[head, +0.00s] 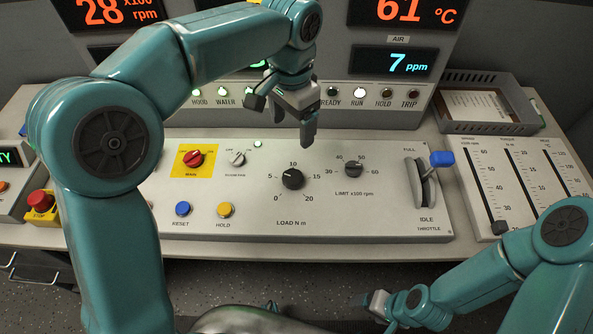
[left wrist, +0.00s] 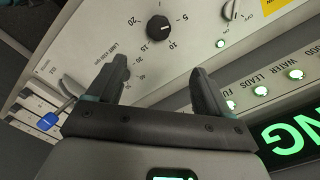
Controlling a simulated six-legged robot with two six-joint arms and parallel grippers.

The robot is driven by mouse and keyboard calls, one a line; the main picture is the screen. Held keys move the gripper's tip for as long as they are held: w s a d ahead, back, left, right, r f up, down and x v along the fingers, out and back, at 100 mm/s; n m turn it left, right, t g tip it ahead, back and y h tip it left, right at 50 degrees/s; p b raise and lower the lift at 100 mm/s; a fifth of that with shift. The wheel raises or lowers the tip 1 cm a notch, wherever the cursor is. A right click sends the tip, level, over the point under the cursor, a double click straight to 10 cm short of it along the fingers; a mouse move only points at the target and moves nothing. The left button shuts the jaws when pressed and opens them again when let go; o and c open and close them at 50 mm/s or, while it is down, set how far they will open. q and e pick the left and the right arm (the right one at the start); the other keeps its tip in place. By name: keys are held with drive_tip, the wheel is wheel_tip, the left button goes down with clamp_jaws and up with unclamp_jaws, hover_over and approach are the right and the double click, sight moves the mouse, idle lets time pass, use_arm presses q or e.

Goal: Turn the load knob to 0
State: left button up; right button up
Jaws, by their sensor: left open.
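The black load knob (head: 292,179) sits on the light grey panel, in a printed scale from 0 at lower left through 10 at the top to 20 at lower right. Its pointer appears to face up near 10, but is too small to read surely. My left gripper (head: 283,116) is open and empty, above and behind the knob, apart from it. In the left wrist view the load knob (left wrist: 158,28) lies beyond the spread fingertips (left wrist: 160,72). My right gripper (head: 377,302) is low, in front of the panel; its jaws are too small to judge.
The limit knob (head: 353,169) is right of the load knob, and the throttle lever (head: 426,180) farther right. A red main switch (head: 193,159), a small grey knob (head: 237,157), a blue button (head: 183,209) and a yellow button (head: 225,209) are left. Displays stand behind.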

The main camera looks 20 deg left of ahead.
sight(292, 176)
use_arm(q)
drive_tip(key=f, duration=1.6)
drive_tip(key=shift+s+f, duration=0.1)
drive_tip(key=shift+s, duration=0.3)
drive_tip(key=shift+w, duration=0.1)
drive_tip(key=c, duration=1)
